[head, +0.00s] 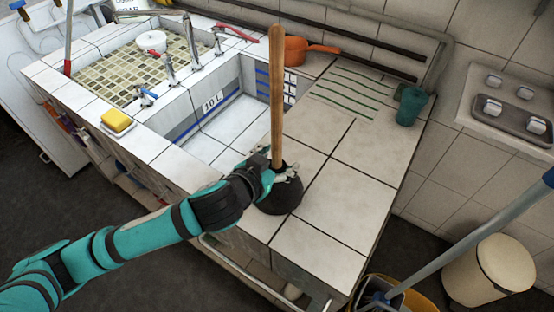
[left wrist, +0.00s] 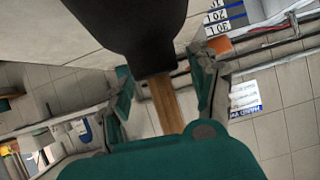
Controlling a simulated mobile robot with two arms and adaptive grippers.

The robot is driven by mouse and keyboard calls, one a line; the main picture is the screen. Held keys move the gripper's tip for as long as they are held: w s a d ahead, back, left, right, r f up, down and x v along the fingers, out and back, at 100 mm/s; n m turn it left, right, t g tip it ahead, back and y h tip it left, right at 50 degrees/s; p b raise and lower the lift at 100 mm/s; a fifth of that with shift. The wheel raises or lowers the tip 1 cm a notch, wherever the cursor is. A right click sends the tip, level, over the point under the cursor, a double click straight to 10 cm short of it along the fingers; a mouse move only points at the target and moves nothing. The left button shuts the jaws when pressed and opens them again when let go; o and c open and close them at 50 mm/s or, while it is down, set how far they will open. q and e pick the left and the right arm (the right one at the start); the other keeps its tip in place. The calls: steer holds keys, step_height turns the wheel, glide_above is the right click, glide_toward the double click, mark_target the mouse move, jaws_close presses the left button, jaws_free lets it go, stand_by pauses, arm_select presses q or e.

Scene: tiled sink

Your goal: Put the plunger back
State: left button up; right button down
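The plunger has a long wooden handle (head: 277,95) and a black rubber cup (head: 281,200). It stands upright, cup down, on the white tiled counter (head: 320,205) right of the sink basin. My left gripper (head: 280,172) is low on the plunger, just above the cup. In the left wrist view, the black cup (left wrist: 135,25) fills the top and the wooden handle (left wrist: 164,103) runs between the two fingers. Gaps show between the fingers and the handle, so the gripper looks open around it. My right gripper is not in view.
An orange pan (head: 297,50) and a teal cup (head: 411,106) stand at the counter's back. A yellow sponge (head: 117,121) lies at the left. A bucket (head: 405,298) with a mop pole (head: 470,240) and a beige bin (head: 490,270) stand on the floor at right.

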arm_select(q)
steer(key=shift+r, duration=0.15)
steer(key=p+v, duration=0.4)
steer(key=v, duration=0.8)
stand_by(0.8)
stand_by(0.8)
